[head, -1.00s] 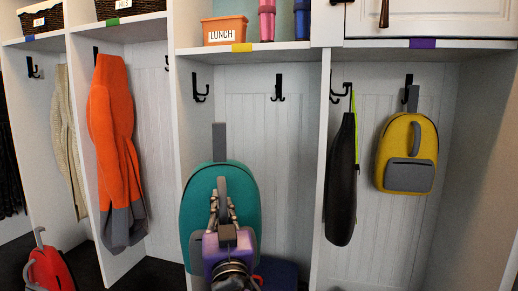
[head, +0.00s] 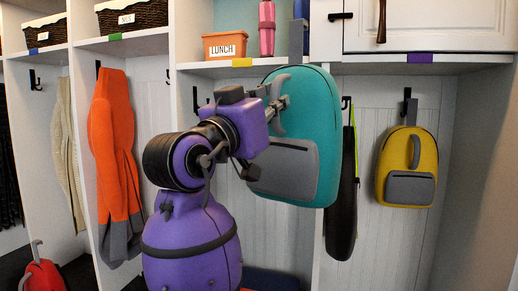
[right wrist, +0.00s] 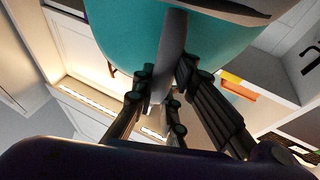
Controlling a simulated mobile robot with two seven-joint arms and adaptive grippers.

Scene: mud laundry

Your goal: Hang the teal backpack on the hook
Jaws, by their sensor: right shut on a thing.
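The teal backpack (head: 318,125) is held up in the air in front of the middle cubby, tilted slightly, its grey pocket facing out. Its grey top loop (head: 301,30) rises above the shelf edge in the picture. My right gripper (head: 277,106) is shut on the grey handle on the backpack's front; the right wrist view shows the fingers (right wrist: 163,88) around this grey handle (right wrist: 172,45). The middle cubby's back-wall hook is hidden behind the backpack. A black hook (head: 196,100) on its left side is partly covered by my arm. My left gripper is not in view.
A black bag (head: 342,215) and yellow backpack (head: 424,150) hang right; an orange hoodie (head: 113,150) hangs left.

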